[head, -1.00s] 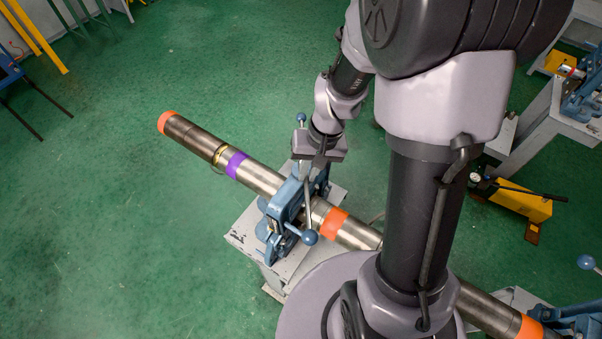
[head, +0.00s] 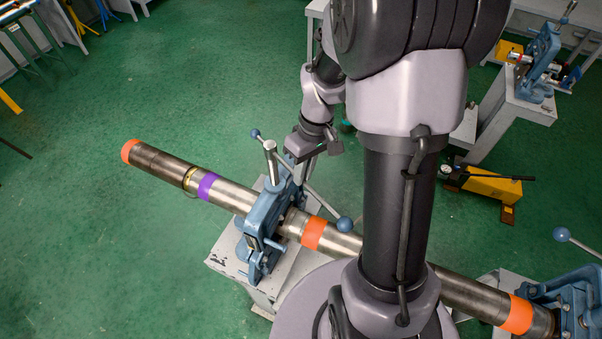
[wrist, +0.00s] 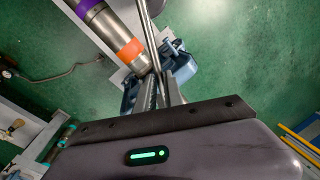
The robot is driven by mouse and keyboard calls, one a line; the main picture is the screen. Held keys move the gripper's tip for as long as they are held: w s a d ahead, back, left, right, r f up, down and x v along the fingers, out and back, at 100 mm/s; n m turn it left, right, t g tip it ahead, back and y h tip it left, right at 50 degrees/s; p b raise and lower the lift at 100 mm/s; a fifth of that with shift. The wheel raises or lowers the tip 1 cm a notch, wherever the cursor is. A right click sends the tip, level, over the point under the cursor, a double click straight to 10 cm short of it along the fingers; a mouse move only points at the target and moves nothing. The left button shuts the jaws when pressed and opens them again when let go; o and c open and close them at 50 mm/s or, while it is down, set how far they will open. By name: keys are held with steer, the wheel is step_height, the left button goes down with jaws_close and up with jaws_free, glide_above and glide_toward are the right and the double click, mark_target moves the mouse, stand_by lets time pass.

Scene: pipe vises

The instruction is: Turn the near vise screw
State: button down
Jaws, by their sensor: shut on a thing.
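The near vise (head: 262,225) is a blue frame on a grey stand, clamped around a long steel pipe (head: 235,196) with orange and purple bands. Its screw (head: 270,160) stands upright at the top. A thin handle bar (head: 326,207) with a blue ball at each end crosses the screw and lies diagonally. My gripper (head: 303,172) is at the screw's right side, shut on the handle bar. In the wrist view the bar (wrist: 150,30) runs in between the fingers (wrist: 160,90), above the blue vise (wrist: 182,66). My arm partly hides the grip in the head view.
A second blue vise (head: 580,295) holds the pipe at lower right, its handle ball beside my column. A yellow pump (head: 492,186) stands on the floor at right. Another vise (head: 540,60) is on a bench at upper right. Green floor (head: 100,250) is clear at left.

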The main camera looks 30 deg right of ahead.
steer(key=c, duration=1.5)
jaws_free()
steer(key=shift+f, duration=0.1)
steer(key=shift+c, duration=0.2)
steer(key=shift+o, duration=0.4)
steer(key=shift+w, duration=0.15)
steer(key=d+r+p, duration=0.1)
steer(key=d+r, duration=0.2)
steer(key=r, duration=1.4)
steer(key=shift+w+d, duration=0.2)
steer(key=shift+w, duration=0.05)
